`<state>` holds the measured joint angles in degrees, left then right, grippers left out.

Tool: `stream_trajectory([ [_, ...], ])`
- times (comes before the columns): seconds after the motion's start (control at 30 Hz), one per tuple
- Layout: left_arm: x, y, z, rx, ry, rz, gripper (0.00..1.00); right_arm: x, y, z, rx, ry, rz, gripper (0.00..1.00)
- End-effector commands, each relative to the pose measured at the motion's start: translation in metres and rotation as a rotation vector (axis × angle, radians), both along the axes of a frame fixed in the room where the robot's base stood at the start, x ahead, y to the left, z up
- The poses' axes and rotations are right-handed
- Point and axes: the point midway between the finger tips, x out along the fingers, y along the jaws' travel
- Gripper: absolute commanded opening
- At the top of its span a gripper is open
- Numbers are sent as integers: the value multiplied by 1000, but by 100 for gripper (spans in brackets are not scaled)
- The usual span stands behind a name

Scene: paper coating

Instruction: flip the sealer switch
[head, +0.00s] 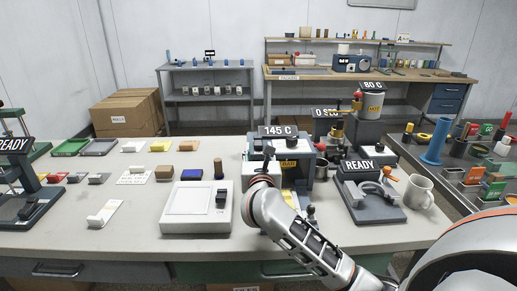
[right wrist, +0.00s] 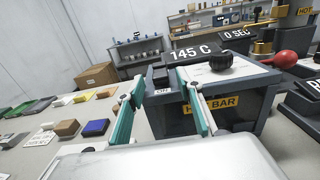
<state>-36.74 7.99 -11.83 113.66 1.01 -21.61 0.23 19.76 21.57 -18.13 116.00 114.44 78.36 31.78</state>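The sealer (head: 319,168) is a blue-grey box with a "145 C" display, a black knob and a yellow bar label. In the right wrist view the sealer (right wrist: 250,120) fills the centre right. Its switch (right wrist: 161,78) is a small dark part on the left side, above a small white label whose text I cannot read surely. My right gripper (right wrist: 165,86) is open, its two teal-padded fingers apart on either side of the switch area. I cannot tell whether they touch it. In the head view my own forearm hides much of this gripper. My left gripper is in no view.
A white flat device (head: 190,225) with a dark control stands left of the sealer. A "READY" press (head: 372,213) and a white mug (head: 419,192) stand to the right. Small blocks and trays lie on the left of the table (head: 125,240).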

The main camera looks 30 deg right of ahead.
Motion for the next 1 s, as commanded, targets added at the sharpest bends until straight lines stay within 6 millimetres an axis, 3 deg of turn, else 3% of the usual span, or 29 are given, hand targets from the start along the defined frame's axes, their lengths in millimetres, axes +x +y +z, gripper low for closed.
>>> stream_trajectory([
  [0.2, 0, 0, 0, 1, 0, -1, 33, 13, -8, 0, 0, 0, 0, 36],
  [0.47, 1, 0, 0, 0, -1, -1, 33, 14, -9, 0, 0, 0, 0, 36],
  [0.6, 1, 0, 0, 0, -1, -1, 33, 14, -9, 0, -1, 1, 0, 0],
  [0.83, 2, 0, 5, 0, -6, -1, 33, 14, -9, 3, 3, 4, 0, 0],
  [1.0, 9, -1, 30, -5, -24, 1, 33, 14, -9, 12, 28, 39, -2, 0],
])
